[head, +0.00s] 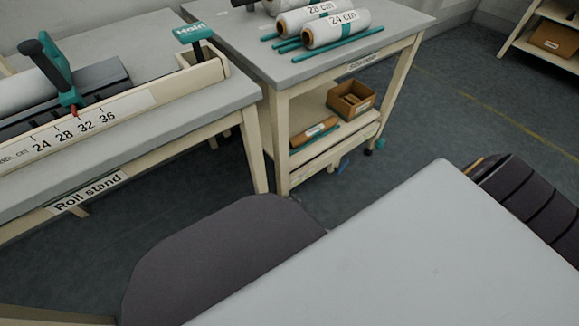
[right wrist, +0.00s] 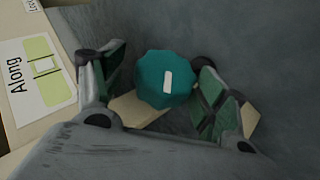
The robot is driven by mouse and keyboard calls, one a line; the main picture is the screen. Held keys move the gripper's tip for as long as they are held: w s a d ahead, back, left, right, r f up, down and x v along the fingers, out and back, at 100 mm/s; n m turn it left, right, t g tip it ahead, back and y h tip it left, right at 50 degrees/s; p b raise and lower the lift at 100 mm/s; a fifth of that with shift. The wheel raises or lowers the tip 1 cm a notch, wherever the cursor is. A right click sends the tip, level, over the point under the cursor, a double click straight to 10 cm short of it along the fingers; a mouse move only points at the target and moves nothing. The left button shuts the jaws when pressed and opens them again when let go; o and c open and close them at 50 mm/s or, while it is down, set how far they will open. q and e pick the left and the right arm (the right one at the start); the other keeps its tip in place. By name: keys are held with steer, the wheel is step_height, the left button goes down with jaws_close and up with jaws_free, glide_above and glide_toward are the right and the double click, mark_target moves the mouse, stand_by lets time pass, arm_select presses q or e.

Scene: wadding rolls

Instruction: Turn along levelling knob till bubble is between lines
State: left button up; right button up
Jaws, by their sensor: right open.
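The teal levelling knob (right wrist: 166,79), scalloped with a white mark on top, shows in the right wrist view. Beside it on a cream panel is a white label reading "Along" (right wrist: 17,75). The label carries a yellow-green level vial (right wrist: 43,67) with a pale patch near its middle. My right gripper (right wrist: 155,85) is open, with one finger on each side of the knob. I cannot tell whether the fingers touch it. My left gripper is not in view.
A table (head: 270,62) behind carries wadding rolls (head: 335,29) and teal rods. Its lower shelf holds a brown box (head: 351,100). Floor lies open at the right.

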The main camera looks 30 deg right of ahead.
steer(key=shift+d+r, duration=0.2)
steer(key=shift+r, duration=2.85)
steer(key=shift+a+r, duration=0.15)
steer(key=shift+r, duration=1.45)
steer(key=shift+s+r, duration=0.1)
steer(key=shift+s, duration=0.1)
